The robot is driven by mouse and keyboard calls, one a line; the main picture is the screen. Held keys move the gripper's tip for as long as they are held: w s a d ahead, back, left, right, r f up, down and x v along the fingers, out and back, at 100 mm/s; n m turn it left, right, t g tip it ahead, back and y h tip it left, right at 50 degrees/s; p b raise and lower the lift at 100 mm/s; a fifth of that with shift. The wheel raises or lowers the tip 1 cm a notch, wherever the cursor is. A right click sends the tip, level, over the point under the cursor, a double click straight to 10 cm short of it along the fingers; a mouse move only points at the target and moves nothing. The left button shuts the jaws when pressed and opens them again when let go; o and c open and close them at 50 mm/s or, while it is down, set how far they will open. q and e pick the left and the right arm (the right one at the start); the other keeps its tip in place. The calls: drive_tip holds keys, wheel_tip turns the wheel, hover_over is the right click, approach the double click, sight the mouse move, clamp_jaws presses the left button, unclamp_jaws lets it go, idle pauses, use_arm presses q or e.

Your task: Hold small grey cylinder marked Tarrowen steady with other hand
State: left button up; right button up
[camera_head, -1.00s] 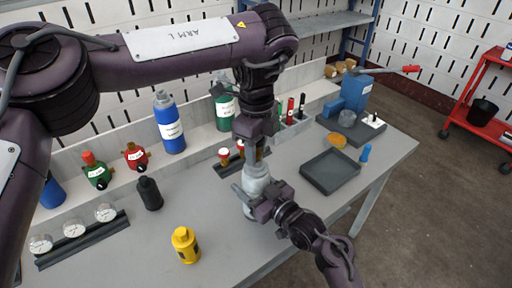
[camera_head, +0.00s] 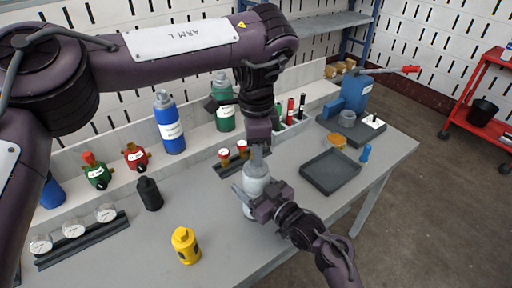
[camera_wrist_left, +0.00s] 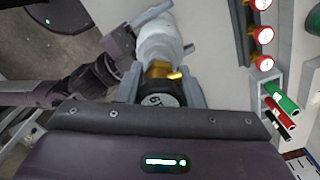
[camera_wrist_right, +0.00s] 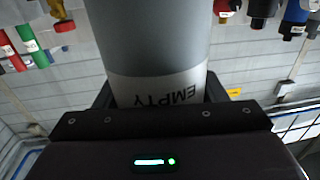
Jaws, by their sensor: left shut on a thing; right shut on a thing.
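The small grey cylinder (camera_head: 256,183) stands on the table, with a brass valve (camera_wrist_left: 160,72) at its top end. My right gripper (camera_head: 258,200) is shut around its body from the front right. In the right wrist view, the grey body (camera_wrist_right: 150,40) fills the space between the fingers, with a white band reading "EMPTY" upside down. No Tarrowen marking is readable. My left gripper (camera_head: 258,152) is directly above, shut on a dark round part (camera_wrist_left: 160,98) with white marks at the valve end. The left fingers hide much of the valve in the head view.
Red-capped pieces (camera_head: 224,154) stand behind the cylinder. A dark empty tray (camera_head: 330,172) lies to the right. The front of the table is mostly clear.

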use_arm(q)
drive_tip(key=o, duration=1.1)
drive_tip(key=shift+r, duration=0.1)
drive_tip(key=shift+r, duration=1.15)
drive_tip(key=m, duration=0.4)
drive_tip(key=shift+m, duration=1)
drive_tip(key=shift+m, duration=1.2)
drive_tip(key=m, duration=0.3)
drive_tip(key=shift+m, duration=0.3)
